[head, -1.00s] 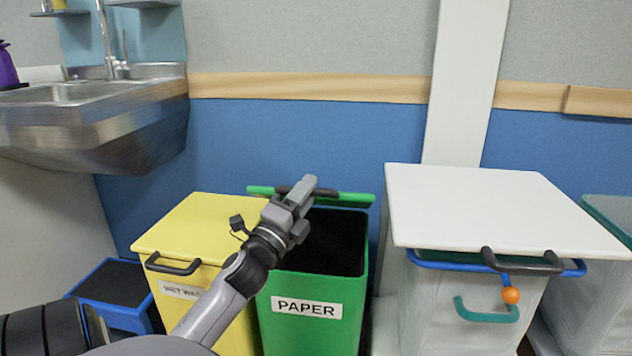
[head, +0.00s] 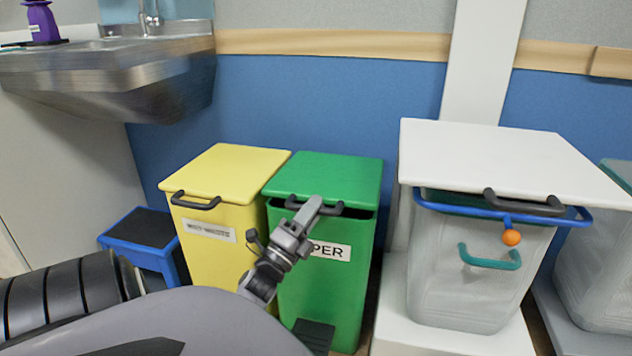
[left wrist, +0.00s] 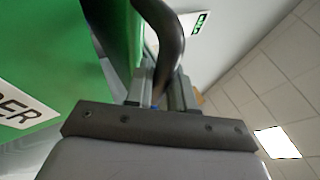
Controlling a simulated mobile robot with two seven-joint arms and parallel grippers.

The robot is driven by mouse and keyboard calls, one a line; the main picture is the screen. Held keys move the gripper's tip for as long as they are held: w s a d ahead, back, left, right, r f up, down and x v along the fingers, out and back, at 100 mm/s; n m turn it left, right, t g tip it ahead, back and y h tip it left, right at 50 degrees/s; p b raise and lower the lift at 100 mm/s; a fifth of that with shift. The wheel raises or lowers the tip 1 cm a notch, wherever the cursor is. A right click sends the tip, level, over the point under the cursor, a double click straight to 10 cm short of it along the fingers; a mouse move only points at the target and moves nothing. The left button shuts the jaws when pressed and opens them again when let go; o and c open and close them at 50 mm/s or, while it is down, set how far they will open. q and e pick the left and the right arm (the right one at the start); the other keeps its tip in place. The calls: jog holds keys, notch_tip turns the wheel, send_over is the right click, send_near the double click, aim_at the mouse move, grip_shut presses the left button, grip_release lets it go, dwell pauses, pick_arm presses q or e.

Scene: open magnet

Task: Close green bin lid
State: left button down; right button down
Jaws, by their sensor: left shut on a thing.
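The green bin (head: 335,285) with the PAPER label stands in the middle of the head view. Its green lid (head: 325,177) lies over the top, with a dark gap showing under its front edge. A black handle (head: 328,208) is on the lid's front edge. My left gripper (head: 313,208) is at that handle and shut on it, partly hiding the label. In the left wrist view the black handle (left wrist: 163,35) runs down between the fingers, with the green bin (left wrist: 50,60) at the left. My right gripper is not in view.
A yellow bin (head: 215,262) stands close on the left, with a blue step stool (head: 140,232) beyond it. A grey bin (head: 480,270) with a white lid (head: 500,160) stands on the right. A sink (head: 110,75) is at the upper left.

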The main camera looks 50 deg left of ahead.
pick_arm(q)
jog(key=shift+f, duration=1.85)
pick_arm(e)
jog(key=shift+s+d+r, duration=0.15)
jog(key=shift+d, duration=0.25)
pick_arm(q)
jog(key=shift+f, duration=0.15)
jog(key=c, duration=1.1)
grip_release()
jog(key=shift+f, duration=0.1)
jog(key=shift+o, duration=0.2)
jog(key=shift+s, duration=0.1)
